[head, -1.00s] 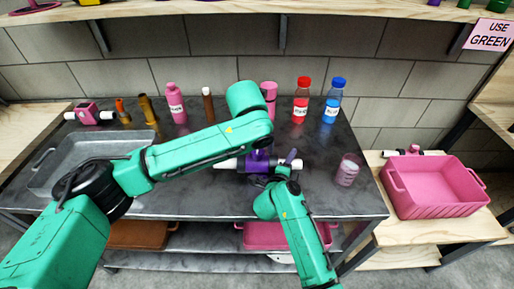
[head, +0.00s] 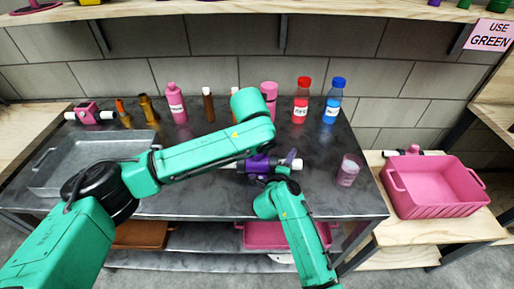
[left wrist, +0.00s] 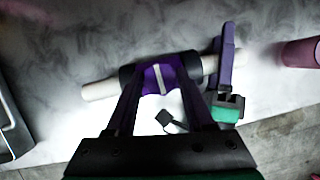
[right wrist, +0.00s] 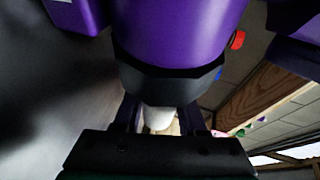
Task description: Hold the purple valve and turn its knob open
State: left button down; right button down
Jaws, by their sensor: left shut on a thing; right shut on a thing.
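The purple valve (head: 259,164) has a purple body, black collars and white pipe ends. It is at the middle front of the dark table, and I cannot tell whether it touches the top. In the left wrist view, my left gripper (left wrist: 160,88) is shut on its purple knob (left wrist: 157,79), which has a white stripe; in the head view my left arm hides this gripper. My right gripper (head: 287,165) is shut on the valve's right end. In the right wrist view, the white pipe (right wrist: 157,118) below the black collar (right wrist: 168,82) is between its fingers.
A grey metal tray (head: 47,180) is at the table's left. Bottles line the back, including a red one (head: 301,100) and a blue-capped one (head: 333,102). A pink cup (head: 348,170) stands right of the valve. A pink bin (head: 437,207) sits on the right side table.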

pick_arm(q)
jog(key=n, duration=0.2)
jog(key=n+y, duration=0.1)
jog(key=n, duration=0.1)
jog(key=shift+d+y, duration=0.2)
jog(key=shift+y, duration=0.1)
jog(key=n+y, duration=0.1)
jog(key=n, duration=0.3)
jog(key=shift+g, duration=0.3)
jog(key=n, duration=0.1)
jog(key=n+y, duration=0.1)
jog(key=n, duration=0.1)
jog(key=shift+w+d+n+g, duration=0.1)
jog(key=shift+d+n+g, duration=0.05)
jog(key=shift+n+g, duration=0.2)
jog(key=n, duration=0.2)
jog(key=n+g+y, duration=0.1)
jog(key=n, duration=0.1)
jog(key=shift+w+g, duration=0.15)
jog(key=shift+g, duration=0.1)
jog(key=shift+n, duration=0.25)
jog(key=shift+c, duration=1.3)
grip_release()
